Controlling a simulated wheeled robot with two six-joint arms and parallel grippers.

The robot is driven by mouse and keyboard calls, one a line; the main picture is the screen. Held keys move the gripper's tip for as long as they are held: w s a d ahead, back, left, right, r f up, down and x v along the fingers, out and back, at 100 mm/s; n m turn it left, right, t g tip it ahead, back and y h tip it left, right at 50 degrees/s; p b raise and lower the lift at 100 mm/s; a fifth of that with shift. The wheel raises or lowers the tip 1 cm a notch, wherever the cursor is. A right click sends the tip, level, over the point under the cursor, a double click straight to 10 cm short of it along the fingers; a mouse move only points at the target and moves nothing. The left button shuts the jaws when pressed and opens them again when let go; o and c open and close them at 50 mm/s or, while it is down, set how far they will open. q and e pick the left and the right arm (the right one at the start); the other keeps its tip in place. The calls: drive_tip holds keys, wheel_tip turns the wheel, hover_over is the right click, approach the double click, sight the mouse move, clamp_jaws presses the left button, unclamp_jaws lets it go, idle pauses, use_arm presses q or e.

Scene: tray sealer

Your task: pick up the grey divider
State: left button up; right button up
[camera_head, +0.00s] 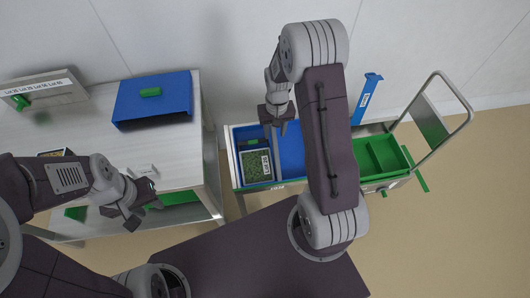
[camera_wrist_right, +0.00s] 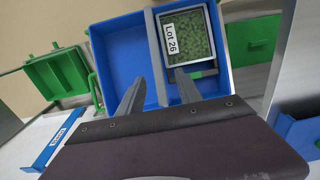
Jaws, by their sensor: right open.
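The grey divider (camera_wrist_right: 154,52) stands in the blue tray (camera_wrist_right: 105,27) and parts an empty blue compartment from one holding a green-filled pack labelled "Lot 26" (camera_wrist_right: 197,46). In the head view the pack (camera_head: 256,166) lies in the left part of the tray, and the divider (camera_head: 272,147) is a thin strip beside it. My right gripper (camera_head: 279,126) is open and empty over the tray. In the right wrist view its fingertips (camera_wrist_right: 158,76) lie on either side of the divider; their height above it is unclear. My left gripper (camera_head: 146,212) is by the worktable's front edge, away from the divider.
A green divided bin (camera_head: 382,157) is right of the tray, partly behind my right arm, by a metal-framed panel (camera_head: 437,110). A blue box (camera_head: 153,98) and a grey labelled unit (camera_head: 45,90) stand on the left worktable (camera_head: 95,125). A blue upright strip (camera_head: 367,97) stands behind.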

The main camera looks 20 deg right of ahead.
sight(276, 146)
drive_tip(key=shift+s+d+f, duration=0.15)
drive_tip(key=shift+s+f, duration=0.05)
drive_tip(key=shift+f, duration=0.2)
wheel_tip(276, 146, down, 4)
drive_tip(key=shift+f+b, duration=0.1)
drive_tip(key=shift+b, duration=0.2)
drive_tip(key=f, duration=0.4)
drive_tip(key=shift+s, duration=0.35)
drive_tip(key=shift+w+f, duration=0.1)
drive_tip(key=shift+f, duration=0.3)
clamp_jaws()
